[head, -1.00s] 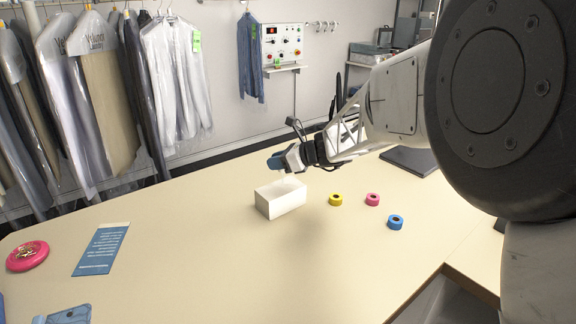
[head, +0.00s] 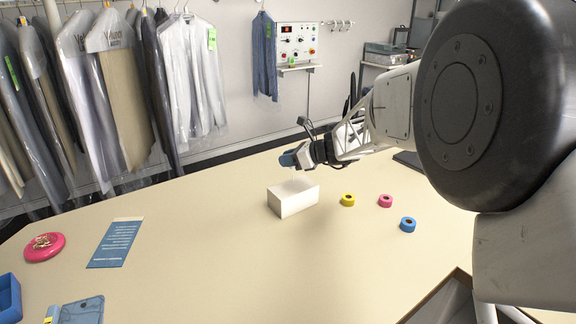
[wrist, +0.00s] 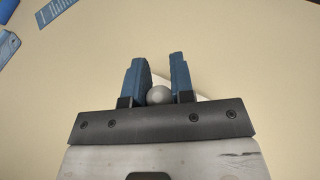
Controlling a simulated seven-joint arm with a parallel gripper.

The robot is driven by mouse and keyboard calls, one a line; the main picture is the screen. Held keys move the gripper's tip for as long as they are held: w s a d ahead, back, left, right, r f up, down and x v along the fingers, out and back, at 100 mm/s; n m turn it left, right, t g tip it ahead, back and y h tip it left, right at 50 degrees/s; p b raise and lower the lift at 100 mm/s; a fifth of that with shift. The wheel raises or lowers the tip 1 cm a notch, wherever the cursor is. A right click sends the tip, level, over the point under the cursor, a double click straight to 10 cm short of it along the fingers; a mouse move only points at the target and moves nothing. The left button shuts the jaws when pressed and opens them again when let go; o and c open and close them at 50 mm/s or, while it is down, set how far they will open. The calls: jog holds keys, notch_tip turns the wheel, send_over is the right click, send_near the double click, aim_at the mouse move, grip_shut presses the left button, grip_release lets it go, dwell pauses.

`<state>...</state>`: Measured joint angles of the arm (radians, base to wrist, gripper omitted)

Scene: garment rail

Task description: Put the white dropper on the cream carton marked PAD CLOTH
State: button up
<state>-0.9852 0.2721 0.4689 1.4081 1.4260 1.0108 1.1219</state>
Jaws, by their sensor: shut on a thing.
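The cream carton (head: 291,202) lies on the table near the middle of the head view, and no lettering on it can be read. My gripper (head: 288,160), with blue fingers, is over the carton's far-left part. In the wrist view my gripper (wrist: 159,80) is shut on the white dropper, whose rounded grey-white end (wrist: 158,95) shows between the fingers. The rest of the dropper is mostly hidden. In the head view a faint pale shape is below the fingers, close above the carton, and I cannot tell whether it touches. A pale carton edge (wrist: 203,98) shows beside the right finger.
Yellow (head: 348,200), pink (head: 385,201) and blue (head: 408,224) tape rolls lie right of the carton. A blue card (head: 114,244), a pink round tin (head: 44,247) and a blue tray (head: 9,298) are at left. The table (head: 230,260) in front is clear.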

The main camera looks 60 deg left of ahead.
jog(key=shift+f, duration=1.1)
jog(key=shift+f, duration=0.15)
jog(key=o, duration=0.9)
jog(key=shift+w+d+r, duration=0.25)
jog(key=shift+d+r, duration=0.1)
jog(key=v, duration=1.1)
